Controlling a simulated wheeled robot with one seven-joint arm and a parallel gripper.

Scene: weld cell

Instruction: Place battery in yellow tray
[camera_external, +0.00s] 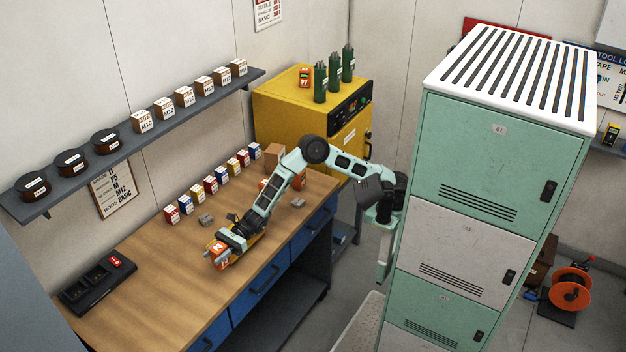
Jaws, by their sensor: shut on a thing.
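My gripper (225,252) is low over the front middle of the wooden bench. It is shut on an orange block with a white label, which looks like the battery (218,247). A yellow edge, likely the yellow tray (257,237), shows beside and behind the gripper; my wrist hides most of it. I cannot tell whether the battery touches the tray or the bench.
A black charger-like dock (97,285) lies at the bench's left end. Several small coloured boxes (210,184) line the wall side. Grey blocks (206,219) lie near my arm. A tall green locker (500,150) stands right. Bare wood lies left of the gripper.

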